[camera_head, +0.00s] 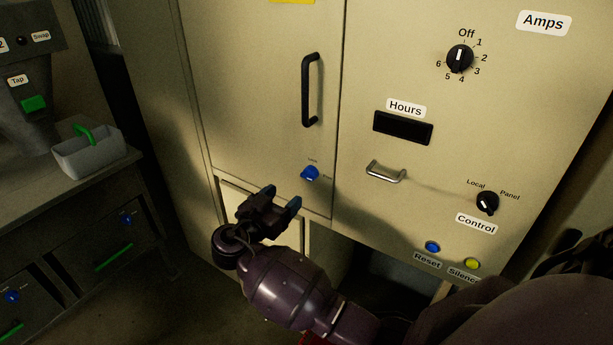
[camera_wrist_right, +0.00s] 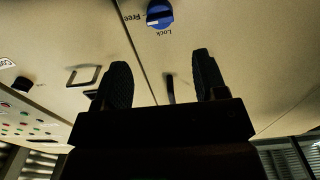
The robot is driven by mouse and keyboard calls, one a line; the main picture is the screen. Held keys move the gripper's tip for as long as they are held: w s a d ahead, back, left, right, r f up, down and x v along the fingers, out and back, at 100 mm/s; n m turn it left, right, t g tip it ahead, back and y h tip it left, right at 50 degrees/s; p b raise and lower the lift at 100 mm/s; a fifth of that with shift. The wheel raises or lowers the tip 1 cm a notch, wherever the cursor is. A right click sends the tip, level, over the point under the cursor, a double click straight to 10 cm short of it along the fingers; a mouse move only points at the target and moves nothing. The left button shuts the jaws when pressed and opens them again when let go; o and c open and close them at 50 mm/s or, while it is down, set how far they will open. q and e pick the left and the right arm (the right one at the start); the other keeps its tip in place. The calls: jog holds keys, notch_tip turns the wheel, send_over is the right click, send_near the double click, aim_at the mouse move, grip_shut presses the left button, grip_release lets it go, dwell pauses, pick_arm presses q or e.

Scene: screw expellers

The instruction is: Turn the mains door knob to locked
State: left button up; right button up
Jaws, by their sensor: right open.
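The blue door knob (camera_head: 310,173) sits low on the cabinet door (camera_head: 262,90), under the black door handle (camera_head: 310,90). In the right wrist view the knob (camera_wrist_right: 159,14) is at the top edge, with the words Free at its left and Lock below it. Its pale mark seems to lie roughly along the line toward Free. My right gripper (camera_head: 282,197) is open and empty, just below and left of the knob, apart from it. Both its fingers show in the wrist view (camera_wrist_right: 160,80), with the knob beyond them. My left gripper is not in view.
The right panel holds an Amps dial (camera_head: 460,58), a metal pull handle (camera_head: 386,172), a Local/Panel switch (camera_head: 487,202) and Reset (camera_head: 432,247) and Silence (camera_head: 471,264) buttons. A bench with a grey basket (camera_head: 88,155) stands at left.

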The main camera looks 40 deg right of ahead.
aim_at(306, 176)
jog(key=p+x, duration=0.1)
jog(key=x, duration=0.9)
jog(key=shift+w+d, duration=0.15)
jog(key=shift+d, duration=0.05)
grip_shut()
